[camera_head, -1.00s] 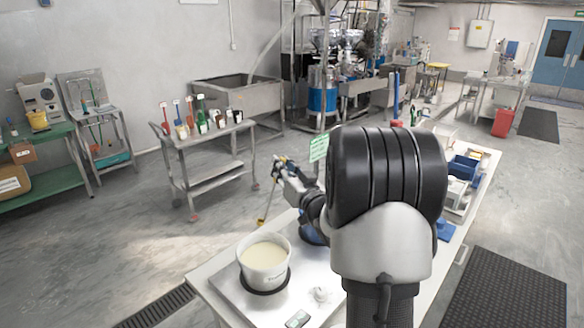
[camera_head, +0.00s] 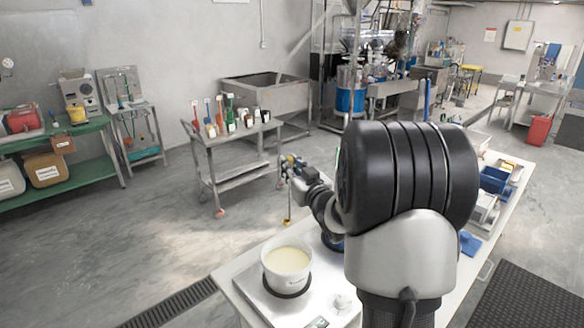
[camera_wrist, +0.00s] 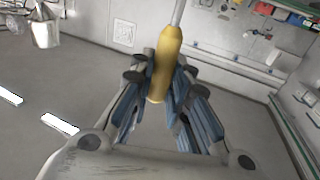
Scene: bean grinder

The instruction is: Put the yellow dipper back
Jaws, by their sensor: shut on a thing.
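The yellow dipper shows in the wrist view as a yellow handle (camera_wrist: 165,62) with a thin metal rod running up out of the picture. My gripper (camera_wrist: 162,80) is shut around this handle with its blue-padded fingers. In the head view my gripper (camera_head: 291,166) is out past the table's left edge, and the dipper's thin rod (camera_head: 289,205) hangs down below it, clear of the floor. My arm hides part of the table.
Beyond open floor, a metal trolley (camera_head: 232,142) holds several containers with coloured handles. A green bench (camera_head: 95,126) and a small rack (camera_head: 128,100) stand further left.

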